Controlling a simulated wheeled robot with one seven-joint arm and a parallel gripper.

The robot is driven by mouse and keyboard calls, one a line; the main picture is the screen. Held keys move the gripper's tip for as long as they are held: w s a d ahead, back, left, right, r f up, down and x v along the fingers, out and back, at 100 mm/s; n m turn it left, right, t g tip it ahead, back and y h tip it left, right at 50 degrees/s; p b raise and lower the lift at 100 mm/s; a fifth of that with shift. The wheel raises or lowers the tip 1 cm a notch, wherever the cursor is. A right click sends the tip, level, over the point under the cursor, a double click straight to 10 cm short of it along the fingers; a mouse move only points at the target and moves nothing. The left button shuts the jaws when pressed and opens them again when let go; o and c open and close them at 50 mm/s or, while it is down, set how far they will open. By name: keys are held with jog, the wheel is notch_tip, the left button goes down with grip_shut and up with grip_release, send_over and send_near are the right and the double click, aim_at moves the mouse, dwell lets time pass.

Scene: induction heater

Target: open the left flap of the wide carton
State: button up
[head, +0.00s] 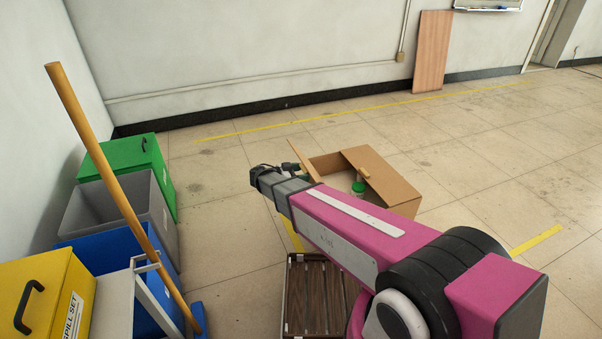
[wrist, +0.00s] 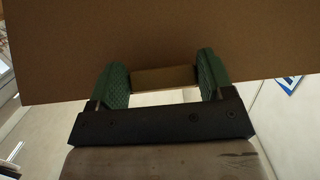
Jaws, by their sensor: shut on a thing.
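The wide cardboard carton (head: 411,206) stands on the floor beyond my arm, its top partly open. A green-topped item (head: 358,187) shows inside it. The left flap (head: 304,157) is tilted up at the carton's left side. My gripper (head: 291,171) is at this flap, partly hidden behind my arm in the head view. In the wrist view the brown flap (wrist: 160,35) spans the top of the picture. The green fingers of my gripper (wrist: 163,68) are shut on a small brown tab (wrist: 165,77) on the flap. The carton's near left side is hidden.
A slatted wooden crate (head: 318,293) lies on the floor below my arm. Green (head: 128,165), grey (head: 118,212), blue and yellow (head: 45,300) bins stand on the left, with a wooden pole (head: 115,185) leaning there.

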jog(key=shift+f, duration=0.2)
jog(key=o, duration=1.3)
jog(key=shift+d, duration=0.1)
jog(key=v, duration=1)
jog(key=shift+a+r, duration=0.15)
jog(key=shift+a, duration=0.25)
